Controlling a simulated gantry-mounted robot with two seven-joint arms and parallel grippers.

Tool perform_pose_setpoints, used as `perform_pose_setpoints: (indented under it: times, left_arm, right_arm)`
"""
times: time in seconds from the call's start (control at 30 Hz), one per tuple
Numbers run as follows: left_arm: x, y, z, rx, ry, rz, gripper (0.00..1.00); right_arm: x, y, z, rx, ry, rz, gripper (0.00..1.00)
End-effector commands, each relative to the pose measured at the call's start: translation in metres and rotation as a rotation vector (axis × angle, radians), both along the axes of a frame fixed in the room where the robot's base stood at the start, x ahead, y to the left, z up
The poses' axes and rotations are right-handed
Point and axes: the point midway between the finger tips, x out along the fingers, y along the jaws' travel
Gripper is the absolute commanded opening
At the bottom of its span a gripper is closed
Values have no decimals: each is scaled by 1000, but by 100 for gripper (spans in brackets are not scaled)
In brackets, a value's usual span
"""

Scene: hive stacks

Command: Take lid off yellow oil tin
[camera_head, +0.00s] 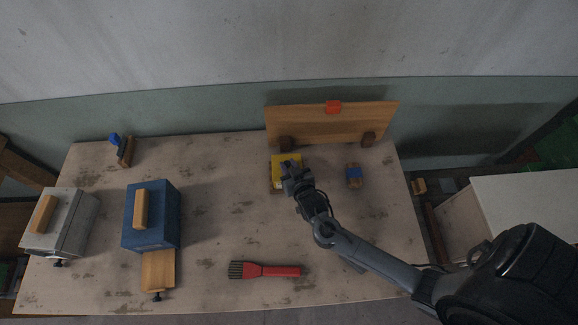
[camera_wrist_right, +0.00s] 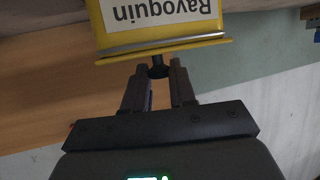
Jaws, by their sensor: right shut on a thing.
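The yellow oil tin (camera_head: 278,161) stands near the back of the table, in front of the wooden board. In the right wrist view the tin (camera_wrist_right: 165,18) shows a white label reading "Ravoquin", upside down. Its yellow lid (camera_wrist_right: 190,45) has a dark knob (camera_wrist_right: 158,68) and still lies against the tin. My right gripper (camera_head: 291,172) is over the tin, partly covering it in the head view. In the wrist view the fingers of my right gripper (camera_wrist_right: 158,80) are shut on the knob. My left gripper is not in view.
A wooden board (camera_head: 325,124) with a red block on top stands behind the tin. A small blue-banded item (camera_head: 354,176) stands to the right. A blue box (camera_head: 150,222), a white box (camera_head: 62,225) and a red brush (camera_head: 268,270) are elsewhere on the table (camera_head: 220,200).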

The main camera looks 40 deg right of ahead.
Motion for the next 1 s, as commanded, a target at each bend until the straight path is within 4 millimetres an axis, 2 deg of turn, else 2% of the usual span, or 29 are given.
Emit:
perform_pose_setpoints:
  times: [0.13,0.17,0.33,0.73,1.0]
  left_arm:
    - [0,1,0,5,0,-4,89]
    - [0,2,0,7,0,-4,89]
    - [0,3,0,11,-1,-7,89]
    - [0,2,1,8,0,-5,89]
    - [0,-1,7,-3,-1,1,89]
  right_arm:
    - [0,0,0,0,-1,0,0]
    - [0,0,0,0,-1,0,30]
    - [0,0,0,0,-1,0,56]
    - [-3,1,1,1,0,1,56]
    - [-29,10,13,2,1,1,56]
